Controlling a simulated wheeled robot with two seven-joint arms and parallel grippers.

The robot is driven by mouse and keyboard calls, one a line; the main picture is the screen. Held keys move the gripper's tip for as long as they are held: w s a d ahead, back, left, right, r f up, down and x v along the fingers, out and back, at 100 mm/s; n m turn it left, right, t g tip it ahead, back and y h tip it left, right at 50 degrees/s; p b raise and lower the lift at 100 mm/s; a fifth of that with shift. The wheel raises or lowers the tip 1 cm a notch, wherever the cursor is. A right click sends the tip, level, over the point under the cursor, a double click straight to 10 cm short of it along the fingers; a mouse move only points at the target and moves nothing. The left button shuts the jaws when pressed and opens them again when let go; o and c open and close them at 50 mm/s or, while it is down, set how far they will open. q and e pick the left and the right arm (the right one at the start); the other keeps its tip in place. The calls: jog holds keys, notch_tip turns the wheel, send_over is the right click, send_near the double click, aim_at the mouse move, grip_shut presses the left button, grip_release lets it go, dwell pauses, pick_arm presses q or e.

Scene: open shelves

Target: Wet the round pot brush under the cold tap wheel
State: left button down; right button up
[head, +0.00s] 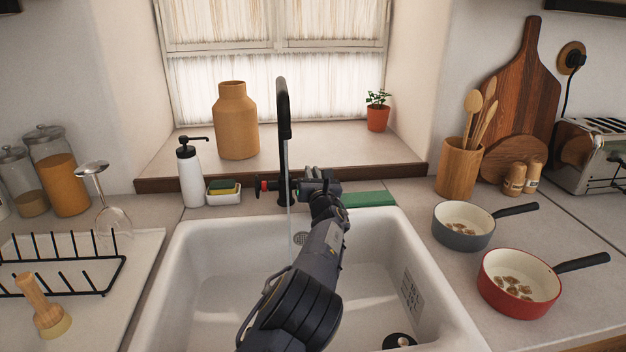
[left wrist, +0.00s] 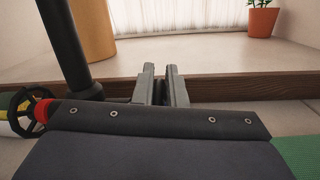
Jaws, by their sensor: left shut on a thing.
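The round pot brush (head: 40,300), with a wooden handle and pale round head, stands tilted on the left counter in front of the dish rack. The black tap (head: 283,110) rises behind the white sink (head: 190,262); a thin stream of water (head: 290,215) falls from its spout. A red-hubbed wheel is on the tap's left side (head: 262,186), also in the left wrist view (left wrist: 37,112). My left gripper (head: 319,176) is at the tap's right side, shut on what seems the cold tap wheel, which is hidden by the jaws. My right gripper is out of view.
A soap bottle (head: 191,175) and a sponge dish (head: 224,192) stand left of the tap. A green cloth or pad (head: 368,199) lies on its right. Two pans, grey (head: 463,235) and red (head: 518,298), occupy the right counter. A black dish rack (head: 60,272) is at left.

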pick_arm(q)
jog(key=shift+a, duration=0.15)
jog(key=c, duration=1.5)
grip_release()
jog(key=shift+c, duration=0.2)
jog(key=shift+s+d+f+b, duration=0.15)
jog(key=shift+s+d+b, duration=0.15)
jog(key=shift+s, duration=0.2)
jog(key=b+v, duration=0.1)
jog(key=v, duration=0.5)
jog(key=shift+s+a+b, duration=0.1)
jog(key=shift+s+b, duration=0.2)
jog(key=shift+s, duration=0.1)
